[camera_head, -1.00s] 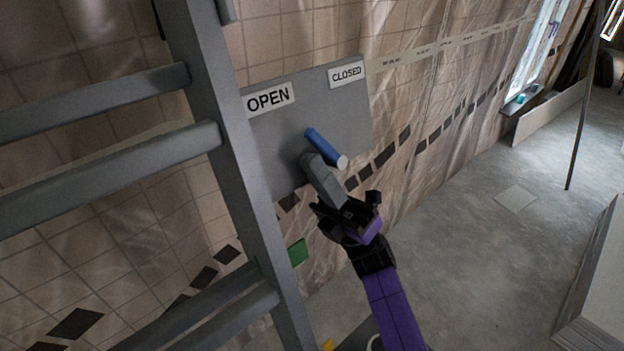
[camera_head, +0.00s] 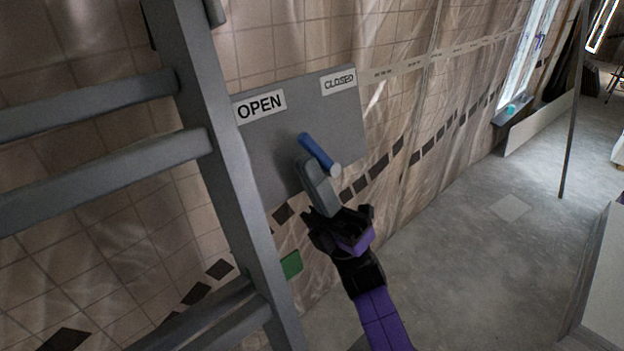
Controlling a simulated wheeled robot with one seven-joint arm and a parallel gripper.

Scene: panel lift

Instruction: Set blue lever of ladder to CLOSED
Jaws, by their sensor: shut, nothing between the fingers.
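The grey lever panel (camera_head: 270,150) is on the wall just right of the ladder (camera_head: 225,160), with an OPEN label (camera_head: 260,107) at its upper left and a CLOSED label (camera_head: 338,80) at its upper right. The lever's blue handle (camera_head: 318,153) is a slanted cylinder below and between the two labels. A grey lever arm (camera_head: 316,188) runs from by the handle down to the right. My gripper (camera_head: 338,224), black and purple, is at the lower end of this grey arm, below the blue handle and apart from it. Its jaws are shut and empty. The gripper hides the arm's lower end.
The ladder's rungs (camera_head: 90,180) fill the left side. A green block (camera_head: 291,264) shows beside the ladder's rail, left of my gripper. A pale box (camera_head: 598,280) stands at the lower right. The concrete floor (camera_head: 455,260) between is mostly clear.

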